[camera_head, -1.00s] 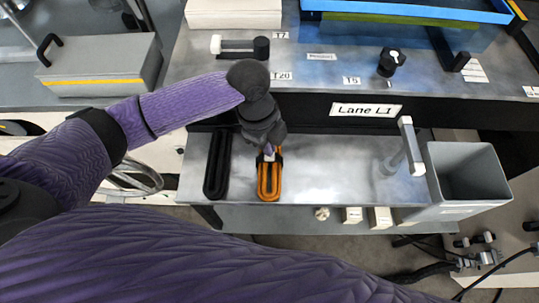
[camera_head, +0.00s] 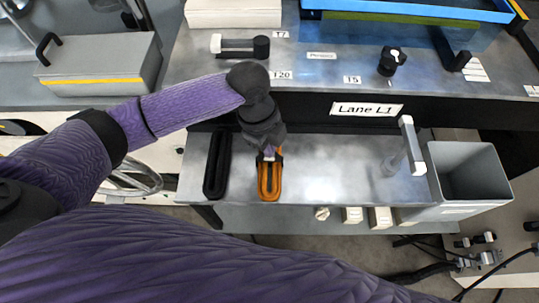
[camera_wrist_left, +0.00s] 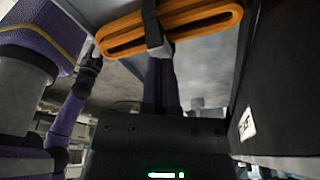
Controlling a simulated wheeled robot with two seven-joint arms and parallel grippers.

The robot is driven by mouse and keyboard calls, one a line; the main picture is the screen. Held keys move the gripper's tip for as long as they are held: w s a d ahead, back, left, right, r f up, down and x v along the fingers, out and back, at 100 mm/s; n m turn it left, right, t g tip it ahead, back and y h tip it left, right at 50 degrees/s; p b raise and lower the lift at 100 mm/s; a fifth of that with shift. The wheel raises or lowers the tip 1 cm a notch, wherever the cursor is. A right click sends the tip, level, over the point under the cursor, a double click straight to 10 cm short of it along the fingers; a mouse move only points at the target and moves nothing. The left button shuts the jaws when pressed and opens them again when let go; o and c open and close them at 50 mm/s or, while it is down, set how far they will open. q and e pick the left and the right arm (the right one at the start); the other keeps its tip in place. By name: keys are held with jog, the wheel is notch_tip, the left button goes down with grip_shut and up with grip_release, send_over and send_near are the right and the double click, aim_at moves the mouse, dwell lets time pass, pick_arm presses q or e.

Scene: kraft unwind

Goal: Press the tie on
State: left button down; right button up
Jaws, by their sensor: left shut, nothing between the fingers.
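An orange looped bundle (camera_head: 270,188) lies on the grey metal shelf in the head view. It also shows at the top of the left wrist view (camera_wrist_left: 205,22), with a black band, apparently the tie (camera_wrist_left: 152,25), crossing its middle. My left gripper (camera_head: 268,155) is at the far end of the orange bundle, pointing down at it. It is shut and empty, and in the left wrist view its dark fingers (camera_wrist_left: 163,75) reach up to the band. Whether they touch it is hard to tell. The gripper hides part of the orange bundle in the head view.
A black looped bundle (camera_head: 217,165) lies just left of the orange one. A post with a white-tipped bar (camera_head: 410,145) and an open grey bin (camera_head: 468,175) stand at the right. The shelf (camera_head: 335,170) between is clear. A dark ledge labelled Lane L1 (camera_head: 367,109) rises behind.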

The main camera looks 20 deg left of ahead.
pick_arm(q)
jog(key=shift+f, duration=0.25)
dwell(1.3)
jog(key=p+v, duration=0.3)
jog(key=p, duration=0.1)
jog(key=d+p+v, duration=0.1)
jog(key=p+v, duration=0.2)
jog(key=shift+s+d+r+p, duration=0.1)
jog(key=shift+s+r+p, duration=0.05)
jog(key=shift+r+p, duration=0.5)
jog(key=shift+p, duration=0.15)
jog(key=shift+f, duration=0.15)
